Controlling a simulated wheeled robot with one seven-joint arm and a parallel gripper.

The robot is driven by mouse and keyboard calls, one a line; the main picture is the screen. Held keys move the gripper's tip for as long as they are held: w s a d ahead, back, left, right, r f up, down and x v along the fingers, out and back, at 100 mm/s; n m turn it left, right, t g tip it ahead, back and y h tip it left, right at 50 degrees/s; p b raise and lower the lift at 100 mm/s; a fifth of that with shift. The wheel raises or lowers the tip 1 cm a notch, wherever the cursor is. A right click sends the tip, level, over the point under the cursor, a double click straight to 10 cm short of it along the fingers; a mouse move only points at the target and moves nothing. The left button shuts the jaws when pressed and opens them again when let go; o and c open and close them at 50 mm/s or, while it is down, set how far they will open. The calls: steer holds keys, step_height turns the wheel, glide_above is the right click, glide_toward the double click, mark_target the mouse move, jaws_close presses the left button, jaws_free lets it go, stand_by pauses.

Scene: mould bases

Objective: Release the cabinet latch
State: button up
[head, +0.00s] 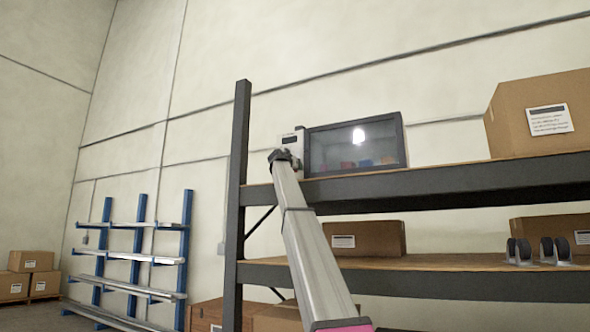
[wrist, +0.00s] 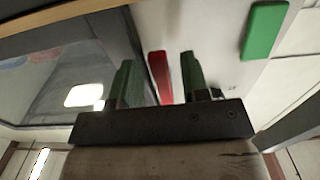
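The cabinet is a box with a dark-framed glass door (head: 355,147) and a pale front panel (head: 293,142), standing on the upper shelf in the head view. My gripper (head: 283,157) is in front of the lower part of that panel. In the wrist view, a narrow red piece (wrist: 160,77), which looks like the latch, lies beside the door's dark edge. My gripper (wrist: 157,84) is open, with one dark green finger on each side of the red piece and a gap visible on both sides. Whether the fingers reach its depth is unclear. In the head view my arm hides the red piece.
A green block-shaped button (wrist: 264,30) sits on the pale panel. The upper shelf (head: 450,184) runs below the cabinet, with an upright post (head: 238,200) to its left. A cardboard box (head: 540,115) stands to the right. Red and blue items show behind the glass.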

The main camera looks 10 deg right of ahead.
stand_by(0.3)
steer(key=v, duration=1)
steer(key=shift+s+a, duration=0.2)
steer(key=shift+s, duration=0.15)
step_height(320, 180, down, 51)
steer(key=d+n+g+y, duration=0.2)
steer(key=n+g+y, duration=0.2)
steer(key=s+d+f+g+y, duration=0.1)
steer(key=s+f, duration=0.3)
steer(key=f, duration=0.6)
steer(key=s+f+n+g+y, duration=0.1)
steer(key=s+f+g, duration=0.15)
steer(key=f, duration=0.65)
steer(key=s+d+f+g, duration=0.1)
steer(key=s+f, duration=0.4)
steer(key=f, duration=0.5)
steer(key=s+f+n+g+y, duration=0.2)
steer(key=s+f+g+y, duration=0.2)
steer(key=s+f, duration=2.6)
steer(key=s+g, duration=0.2)
steer(key=s, duration=0.2)
steer(key=shift+s+a+f+y, duration=0.25)
steer(key=shift+a+y, duration=0.05)
steer(key=shift+a, duration=0.05)
